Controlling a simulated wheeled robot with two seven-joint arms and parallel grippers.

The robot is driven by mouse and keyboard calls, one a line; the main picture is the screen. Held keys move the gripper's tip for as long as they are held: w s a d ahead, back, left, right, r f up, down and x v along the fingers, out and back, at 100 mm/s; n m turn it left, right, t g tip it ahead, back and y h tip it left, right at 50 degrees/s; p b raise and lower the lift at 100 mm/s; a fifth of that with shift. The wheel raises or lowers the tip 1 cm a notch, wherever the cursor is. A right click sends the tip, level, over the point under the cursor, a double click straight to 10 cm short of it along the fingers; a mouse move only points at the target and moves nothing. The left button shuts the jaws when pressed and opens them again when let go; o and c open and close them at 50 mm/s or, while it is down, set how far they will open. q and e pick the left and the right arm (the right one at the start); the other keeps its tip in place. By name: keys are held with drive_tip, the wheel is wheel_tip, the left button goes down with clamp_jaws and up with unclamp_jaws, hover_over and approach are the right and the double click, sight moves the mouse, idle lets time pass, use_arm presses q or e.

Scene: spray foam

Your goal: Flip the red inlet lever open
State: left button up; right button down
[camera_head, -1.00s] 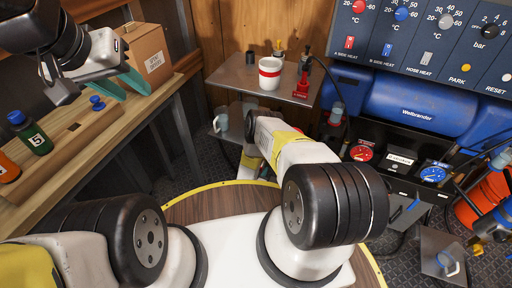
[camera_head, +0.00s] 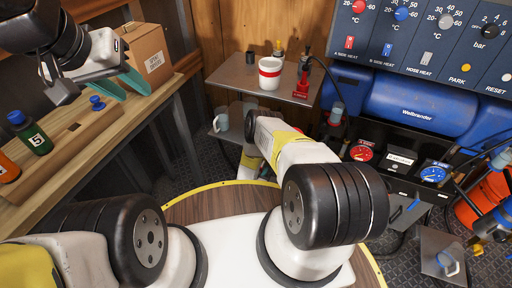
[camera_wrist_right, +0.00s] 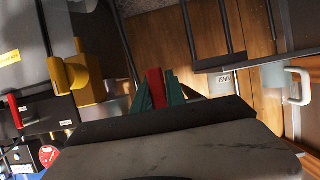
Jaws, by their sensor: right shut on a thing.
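In the right wrist view a red lever (camera_wrist_right: 155,88) stands between the green fingers of my right gripper (camera_wrist_right: 158,92). The gripper is shut on it. The part the lever is fixed to is hidden behind the gripper body. In the head view my right forearm hides this gripper and the lever. My left gripper (camera_head: 135,95) shows at the upper left in the head view. Its green fingers are apart and empty, above the wooden bench near a cardboard box (camera_head: 147,52).
A yellow valve fitting (camera_wrist_right: 75,78) is near my right gripper. A white mug (camera_wrist_right: 295,85) is off to its right. In the head view a white cup with a red band (camera_head: 270,74) stands on a metal shelf. A blue tank machine (camera_head: 420,100) and gauges are at right.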

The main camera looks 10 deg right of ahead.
drive_tip(key=shift+a, duration=0.1)
drive_tip(key=shift+w+a+r+m+t+y, duration=0.1)
drive_tip(key=shift+w+a+m+t+y, duration=0.2)
drive_tip(key=shift+m, duration=0.35)
drive_tip(key=shift+w+a+r+m+t+y, duration=0.1)
drive_tip(key=shift+a+m+t+y, duration=0.2)
drive_tip(key=shift+m+y, duration=0.25)
drive_tip(key=shift+w+a+r+m+t+y, duration=0.1)
drive_tip(key=shift+w+a+m+t+y, duration=0.15)
drive_tip(key=shift+m, duration=0.45)
drive_tip(key=shift+s, duration=0.1)
drive_tip(key=c, duration=1.4)
unclamp_jaws()
drive_tip(key=shift+o, duration=0.2)
drive_tip(key=v, duration=0.7)
drive_tip(key=shift+s+a, duration=0.2)
drive_tip(key=shift+s, duration=0.15)
